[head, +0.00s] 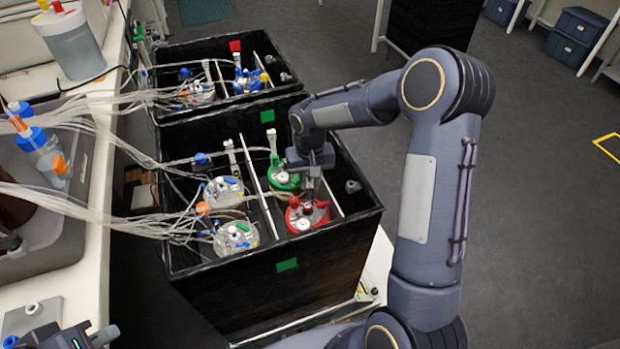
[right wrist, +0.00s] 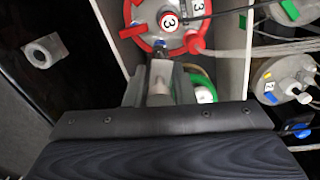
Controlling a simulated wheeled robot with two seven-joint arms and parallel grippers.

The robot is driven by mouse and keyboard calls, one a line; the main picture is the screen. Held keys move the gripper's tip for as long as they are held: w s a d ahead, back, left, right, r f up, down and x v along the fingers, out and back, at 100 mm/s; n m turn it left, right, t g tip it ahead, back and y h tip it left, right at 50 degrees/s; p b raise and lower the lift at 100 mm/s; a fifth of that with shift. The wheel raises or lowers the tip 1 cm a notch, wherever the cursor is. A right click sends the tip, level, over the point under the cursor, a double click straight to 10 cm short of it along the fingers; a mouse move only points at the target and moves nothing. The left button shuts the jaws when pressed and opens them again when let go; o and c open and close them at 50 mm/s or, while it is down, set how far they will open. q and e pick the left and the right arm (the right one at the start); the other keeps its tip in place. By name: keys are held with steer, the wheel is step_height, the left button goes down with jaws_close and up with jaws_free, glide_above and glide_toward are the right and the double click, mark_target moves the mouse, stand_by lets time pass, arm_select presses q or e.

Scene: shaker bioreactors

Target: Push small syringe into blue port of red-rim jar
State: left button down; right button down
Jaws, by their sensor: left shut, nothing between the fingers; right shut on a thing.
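The red-rim jar (head: 293,220) stands in the near black box, in its near right part. In the right wrist view the jar (right wrist: 148,42) is at the top, with a white "3" label on its lid. My right gripper (right wrist: 160,88) is shut on the small syringe (right wrist: 159,72), a pale grey barrel pointing at the jar's near rim. In the head view my right gripper (head: 312,178) is just above and behind the jar. My left gripper (head: 98,337) is shut and empty at the bottom left.
A green-rim jar (head: 284,179) stands behind the red one. Two jars with pale lids (head: 236,237) are on the left side of the box. Many clear tubes (head: 120,108) run from the bench to the jars. A second black box (head: 175,55) stands behind.

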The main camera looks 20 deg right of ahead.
steer(key=shift+f+b, duration=0.35)
stand_by(0.6)
steer(key=c, duration=1.1)
jaws_free()
steer(key=shift+c, duration=0.2)
step_height(320, 180, up, 8)
steer(key=shift+f, duration=0.2)
steer(key=shift+r, duration=0.15)
